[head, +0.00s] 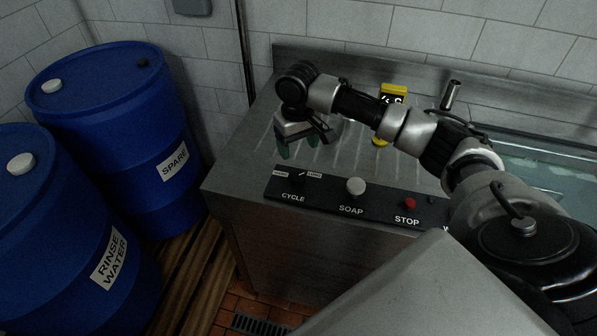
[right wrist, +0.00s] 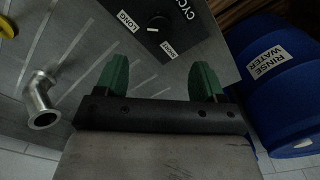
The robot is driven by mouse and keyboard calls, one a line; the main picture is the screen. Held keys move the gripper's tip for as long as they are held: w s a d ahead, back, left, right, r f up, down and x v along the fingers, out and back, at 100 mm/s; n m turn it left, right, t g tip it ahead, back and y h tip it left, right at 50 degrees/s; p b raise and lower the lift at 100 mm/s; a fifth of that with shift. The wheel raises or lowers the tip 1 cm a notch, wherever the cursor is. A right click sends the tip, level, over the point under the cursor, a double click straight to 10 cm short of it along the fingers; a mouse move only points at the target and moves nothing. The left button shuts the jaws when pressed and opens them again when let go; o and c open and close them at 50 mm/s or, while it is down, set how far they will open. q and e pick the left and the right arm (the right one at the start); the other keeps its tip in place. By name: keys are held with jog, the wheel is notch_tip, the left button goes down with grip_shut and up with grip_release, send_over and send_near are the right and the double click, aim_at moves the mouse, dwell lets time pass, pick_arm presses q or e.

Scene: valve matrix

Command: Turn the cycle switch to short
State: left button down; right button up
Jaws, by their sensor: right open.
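The cycle switch (head: 297,179) is a dark round knob at the left end of the black control panel, above the word CYCLE. A SHORT label (head: 281,173) is on its left and a LONG label (head: 314,175) on its right. Its small white mark appears to point towards LONG. The knob also shows in the right wrist view (right wrist: 160,24), beyond the fingers. My right gripper (head: 298,148) has green fingers, open and empty. It is above the counter behind the knob, apart from it. In the right wrist view the gripper (right wrist: 162,72) shows its fingers wide apart. My left gripper is not in view.
The panel also carries a pale SOAP knob (head: 355,186) and a red STOP button (head: 409,203). A bent metal pipe (right wrist: 39,98) is near the gripper. Blue drums (head: 165,125) stand at the left.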

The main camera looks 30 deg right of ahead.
aim_at(298, 175)
notch_tip(298, 175, down, 11)
jog(key=shift+r+p, duration=0.2)
jog(key=shift+p, duration=0.65)
jog(key=shift+c, duration=0.4)
jog(key=c, duration=0.8)
jog(key=shift+c, duration=0.2)
